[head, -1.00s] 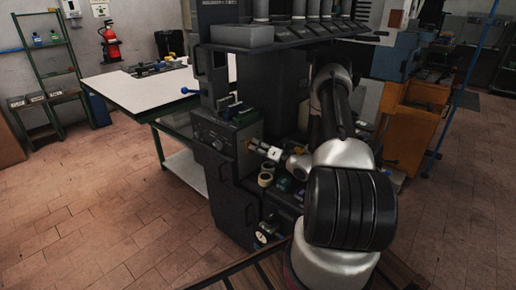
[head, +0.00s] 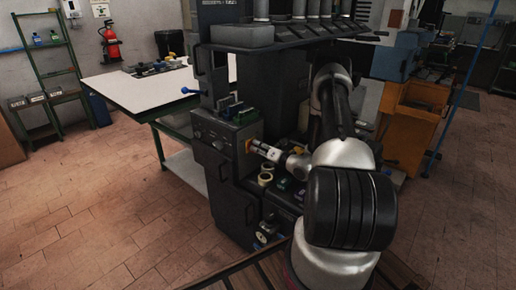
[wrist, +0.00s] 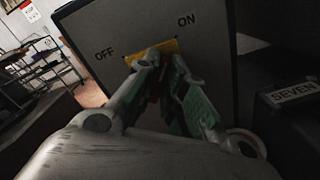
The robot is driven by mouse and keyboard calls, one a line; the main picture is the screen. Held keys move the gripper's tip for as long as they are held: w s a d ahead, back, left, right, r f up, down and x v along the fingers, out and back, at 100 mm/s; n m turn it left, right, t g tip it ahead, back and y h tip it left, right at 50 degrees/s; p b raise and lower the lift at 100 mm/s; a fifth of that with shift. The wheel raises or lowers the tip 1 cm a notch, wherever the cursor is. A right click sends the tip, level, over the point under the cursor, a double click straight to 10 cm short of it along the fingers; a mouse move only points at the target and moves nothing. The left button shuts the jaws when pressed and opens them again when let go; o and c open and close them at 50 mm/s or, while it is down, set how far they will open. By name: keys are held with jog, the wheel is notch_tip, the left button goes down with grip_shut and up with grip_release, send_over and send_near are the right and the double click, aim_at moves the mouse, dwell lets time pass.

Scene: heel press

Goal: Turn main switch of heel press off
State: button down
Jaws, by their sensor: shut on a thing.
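The main switch sits on a yellow plate (wrist: 166,46) on the side panel (wrist: 205,22) of the heel press (head: 212,165). In the wrist view, OFF is printed left of the plate and ON at its upper right. My gripper (wrist: 162,64) reaches the plate with its fingers close together, shut on the main switch (wrist: 154,92). A little red of the switch shows between the fingers; the rest is hidden, so its exact angle is unclear. In the head view, my gripper (head: 255,147) meets the press's right side panel.
Rolls of tape (head: 265,178) and small items lie on the press ledge below my gripper. A dark box marked SEVEN (wrist: 292,95) is at the right in the wrist view. A white-topped table (head: 135,90) stands behind left. The floor at left is clear.

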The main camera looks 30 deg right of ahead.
jog(key=n, duration=0.4)
jog(key=shift+a, duration=0.1)
jog(key=n, duration=0.4)
jog(key=shift+s+a, duration=0.1)
jog(key=shift+a+n, duration=0.2)
jog(key=shift+n, duration=3.9)
jog(key=c, duration=1.5)
grip_release()
